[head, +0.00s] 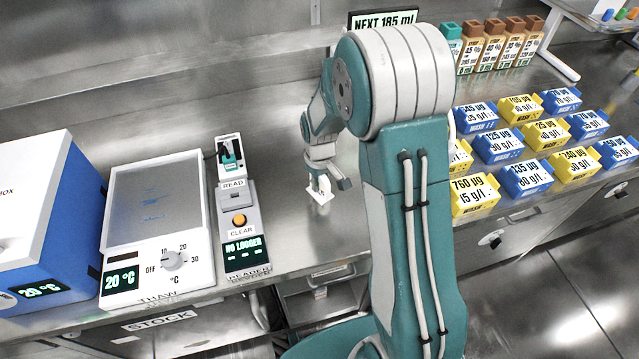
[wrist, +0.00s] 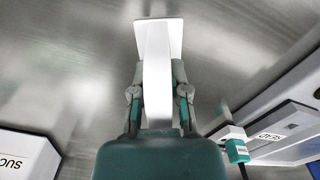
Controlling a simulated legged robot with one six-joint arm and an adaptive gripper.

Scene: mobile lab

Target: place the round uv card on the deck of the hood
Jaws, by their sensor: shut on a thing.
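My gripper (head: 325,184) is low over the steel bench, left of my arm's big shoulder link. It is shut on a white card (wrist: 158,36) with a flat, squarish end and a long narrow white part between the fingers. The card also shows as a small white piece below the fingers in the head view (head: 320,196). No round mark can be made out on it. Whether it touches the bench is hard to tell. I cannot make out a hood or its deck in either view.
A reader (head: 239,215) with a teal-and-dark piece on top stands left of my gripper. Beyond it are a thaw plate (head: 150,208) and a blue-white box (head: 40,215). Several blue and yellow boxes (head: 528,178) fill the right. Bare bench (head: 290,150) surrounds the gripper.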

